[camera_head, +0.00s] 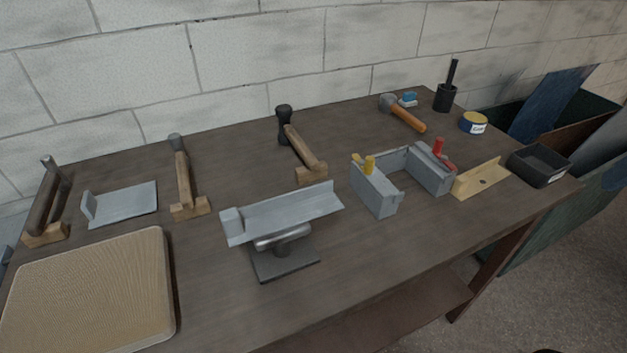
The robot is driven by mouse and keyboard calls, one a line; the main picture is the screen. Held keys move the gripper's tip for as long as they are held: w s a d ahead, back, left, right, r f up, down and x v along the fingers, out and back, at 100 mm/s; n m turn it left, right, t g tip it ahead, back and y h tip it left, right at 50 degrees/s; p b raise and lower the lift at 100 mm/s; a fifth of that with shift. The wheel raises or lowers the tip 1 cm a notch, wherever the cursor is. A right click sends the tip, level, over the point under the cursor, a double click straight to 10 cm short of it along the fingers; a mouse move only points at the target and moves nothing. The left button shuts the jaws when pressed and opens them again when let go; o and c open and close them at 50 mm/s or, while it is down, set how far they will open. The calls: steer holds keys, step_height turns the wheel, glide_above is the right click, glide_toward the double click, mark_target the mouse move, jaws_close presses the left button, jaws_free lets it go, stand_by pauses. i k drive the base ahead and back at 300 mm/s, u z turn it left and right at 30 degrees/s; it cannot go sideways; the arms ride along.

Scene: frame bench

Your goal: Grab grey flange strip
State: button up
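A flat grey metal strip (122,205) with an upturned flange at its left end lies on the bench at the left, between two wooden-handled tools. A second, longer grey flanged piece (290,212) rests raised on a small stand (284,263) near the bench's front middle. It has an upright back edge and a block-like left end. I cannot tell from the picture which of the two is the named strip. A yellowish flanged strip (480,181) lies at the right. My gripper is not in view.
A ribbed tan pad (88,292) covers the bench's front left. Hammer-like tools (183,180) stand or lean along the back. A grey clamp fixture (375,190) with yellow and red handles stands right of centre. A black tray (538,165) sits at the right edge.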

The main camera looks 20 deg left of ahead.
mark_target(246, 223)
steer(key=z, duration=0.4)
steer(key=k, duration=2.65)
steer(key=u, duration=1.45)
steer(key=i, duration=1.05)
steer(key=z, duration=0.1)
